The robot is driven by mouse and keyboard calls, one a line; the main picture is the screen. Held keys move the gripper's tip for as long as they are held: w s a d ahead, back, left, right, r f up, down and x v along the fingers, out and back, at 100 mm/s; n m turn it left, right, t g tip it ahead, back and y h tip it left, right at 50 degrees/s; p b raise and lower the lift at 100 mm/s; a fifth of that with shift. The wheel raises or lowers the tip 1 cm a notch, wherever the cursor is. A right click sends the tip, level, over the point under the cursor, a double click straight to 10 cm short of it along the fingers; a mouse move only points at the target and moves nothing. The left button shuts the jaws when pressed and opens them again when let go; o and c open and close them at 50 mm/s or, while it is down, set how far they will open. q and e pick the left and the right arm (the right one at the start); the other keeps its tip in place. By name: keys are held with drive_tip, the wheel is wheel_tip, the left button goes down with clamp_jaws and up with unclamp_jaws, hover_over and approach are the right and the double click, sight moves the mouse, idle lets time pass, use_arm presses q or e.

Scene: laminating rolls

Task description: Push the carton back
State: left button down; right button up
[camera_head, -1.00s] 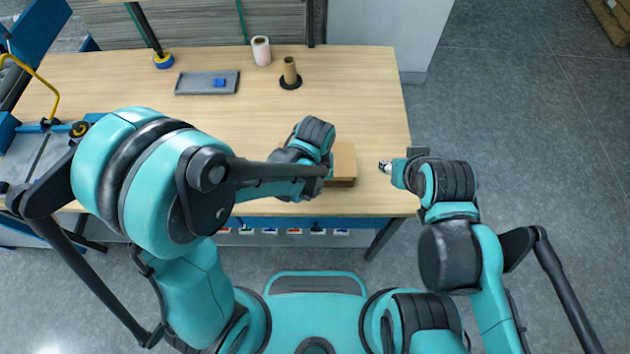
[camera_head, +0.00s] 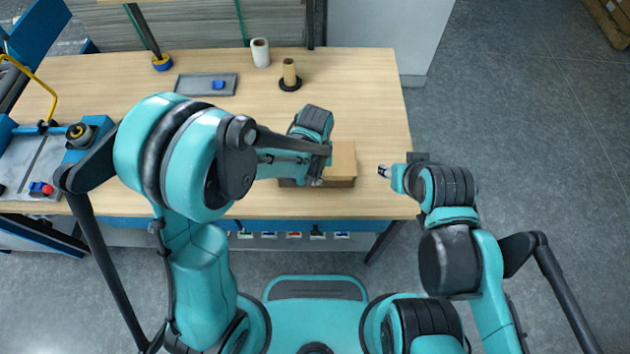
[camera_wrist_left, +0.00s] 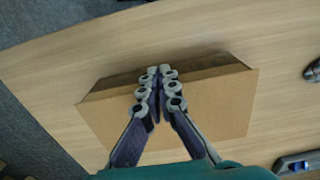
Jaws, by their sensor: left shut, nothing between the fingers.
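The brown cardboard carton (camera_head: 343,160) lies on the wooden table near its front edge, its left part hidden by my left arm. In the left wrist view the carton (camera_wrist_left: 215,100) shows its broad top and a darker side face. My left gripper (camera_head: 317,182) is at the carton's near side. In the wrist view the closed, empty fingers (camera_wrist_left: 157,72) cross over the top, their tips at the dark side face's edge. Whether they touch it I cannot tell. My right gripper (camera_head: 384,171) is apart from the carton, to its right; its jaw opening is too small to read.
A grey tray (camera_head: 190,84) with a blue item, a white roll (camera_head: 260,52) and a brown core on a black base (camera_head: 290,76) stand farther back on the table (camera_head: 370,95). A blue-framed device (camera_head: 40,165) is at the left. The wood behind the carton is clear.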

use_arm(q)
drive_tip(key=w+b, duration=0.1)
drive_tip(key=w, duration=1.8)
